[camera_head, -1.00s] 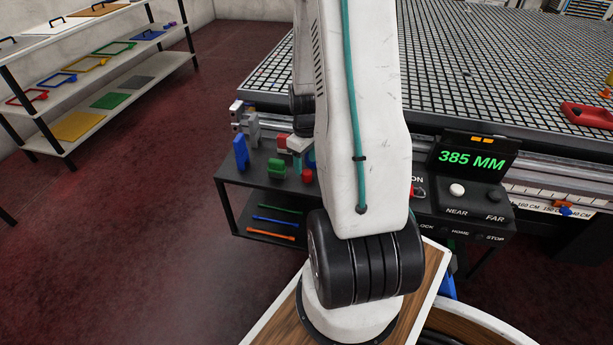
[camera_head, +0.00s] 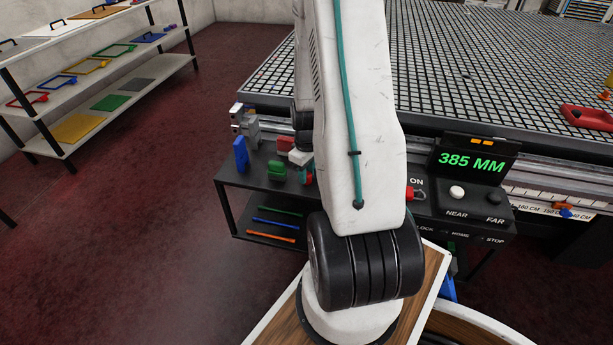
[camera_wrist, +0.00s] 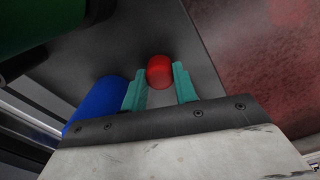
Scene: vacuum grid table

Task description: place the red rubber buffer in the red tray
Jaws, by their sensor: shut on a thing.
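The red rubber buffer (camera_wrist: 160,72) shows as a rounded red piece between the teal fingers of my gripper (camera_wrist: 160,84) in the wrist view. My gripper is shut on it, low over the dark side shelf. In the head view the buffer (camera_head: 309,179) is a small red patch beside the teal fingers, mostly hidden by my arm. The red tray (camera_head: 588,118) lies on the grid table at the far right, well away from my gripper.
A blue piece (camera_head: 241,155) and a green piece (camera_head: 277,171) stand on the side shelf close to my gripper. A control panel with a 385 MM display (camera_head: 470,160) stands to the right. The grid table (camera_head: 480,70) is largely clear.

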